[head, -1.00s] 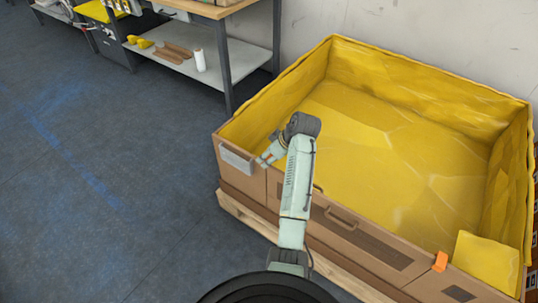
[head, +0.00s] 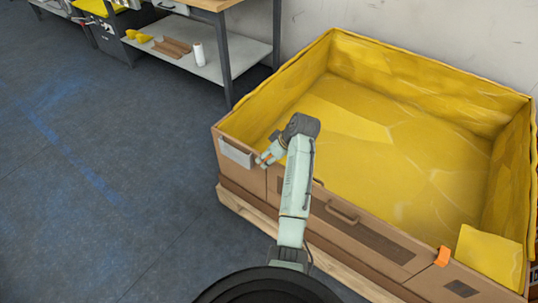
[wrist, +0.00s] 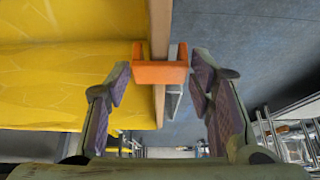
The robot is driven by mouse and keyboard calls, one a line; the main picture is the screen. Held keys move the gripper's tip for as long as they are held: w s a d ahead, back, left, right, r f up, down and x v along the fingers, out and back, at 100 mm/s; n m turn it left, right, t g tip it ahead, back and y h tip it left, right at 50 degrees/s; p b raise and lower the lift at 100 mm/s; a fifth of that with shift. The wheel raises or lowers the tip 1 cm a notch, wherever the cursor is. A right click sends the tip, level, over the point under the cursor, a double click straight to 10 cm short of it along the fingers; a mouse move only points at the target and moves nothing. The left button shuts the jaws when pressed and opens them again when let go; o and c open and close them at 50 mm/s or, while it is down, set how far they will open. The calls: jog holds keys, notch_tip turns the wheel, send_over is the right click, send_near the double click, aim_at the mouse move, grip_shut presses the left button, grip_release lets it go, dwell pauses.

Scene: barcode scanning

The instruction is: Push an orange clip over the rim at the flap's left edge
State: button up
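An orange clip (wrist: 160,72) sits across the cardboard rim (wrist: 159,28) in the wrist view, with the rim running between its two legs. My gripper (wrist: 161,68) is open around it, one finger on each side, with narrow gaps to the clip. In the head view my gripper (head: 268,157) is at the crate's front rim, by the left edge of the front flap (head: 365,236); only a little of the clip shows there. A second orange clip (head: 442,256) sits on the rim at the flap's right edge.
The large crate (head: 240,182) has a yellow lining (head: 385,150) and stands on a wooden pallet (head: 248,219). A pale label holder (head: 236,153) is on its front, left of my gripper. A workbench (head: 228,70) stands behind left. The floor at left is clear.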

jog(key=o, duration=0.3)
jog(key=v, duration=1.2)
